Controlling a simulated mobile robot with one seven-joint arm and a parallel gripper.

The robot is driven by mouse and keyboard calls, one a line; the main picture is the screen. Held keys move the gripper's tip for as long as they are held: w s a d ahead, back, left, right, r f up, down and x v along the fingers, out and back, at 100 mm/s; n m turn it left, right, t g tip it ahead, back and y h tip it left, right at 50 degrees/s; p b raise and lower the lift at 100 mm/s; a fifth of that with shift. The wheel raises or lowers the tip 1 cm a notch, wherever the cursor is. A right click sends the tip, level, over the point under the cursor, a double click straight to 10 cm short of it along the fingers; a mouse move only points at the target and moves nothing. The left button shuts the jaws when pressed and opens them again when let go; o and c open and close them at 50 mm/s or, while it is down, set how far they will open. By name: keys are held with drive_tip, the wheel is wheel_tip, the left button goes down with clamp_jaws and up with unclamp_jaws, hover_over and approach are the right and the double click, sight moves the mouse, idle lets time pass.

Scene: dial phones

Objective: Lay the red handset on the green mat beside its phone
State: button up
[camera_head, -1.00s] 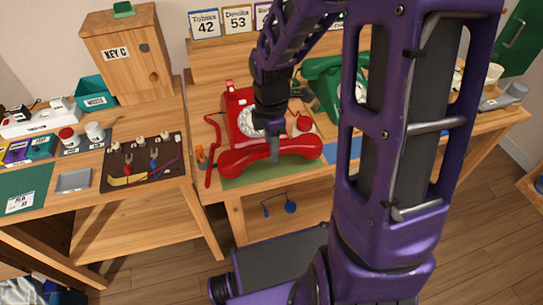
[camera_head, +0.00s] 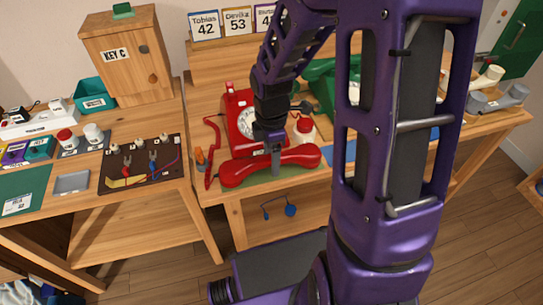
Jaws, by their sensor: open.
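The red handset (camera_head: 238,172) lies lengthwise across the green mat (camera_head: 250,183), in front of the red phone (camera_head: 238,112) with its white dial. It appears to rest on the mat, covering most of it; only a strip shows along the front. My gripper (camera_head: 275,165) reaches down at the middle of the handset, with a grey finger showing on its near side. The jaws are open around the handset; the far finger is hidden. My arm covers part of the red phone.
A green phone (camera_head: 325,85) stands to the right, partly behind my arm. A blue mat (camera_head: 342,152) lies right of the green one. A red cord (camera_head: 212,150) and an orange-handled tool (camera_head: 200,158) are on the left. A wooden KEY C cabinet (camera_head: 125,60) stands on the left table.

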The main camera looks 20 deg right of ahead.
wheel_tip(320, 180, up, 12)
drive_tip(key=p, duration=0.3)
drive_tip(key=shift+r, duration=0.2)
idle(0.3)
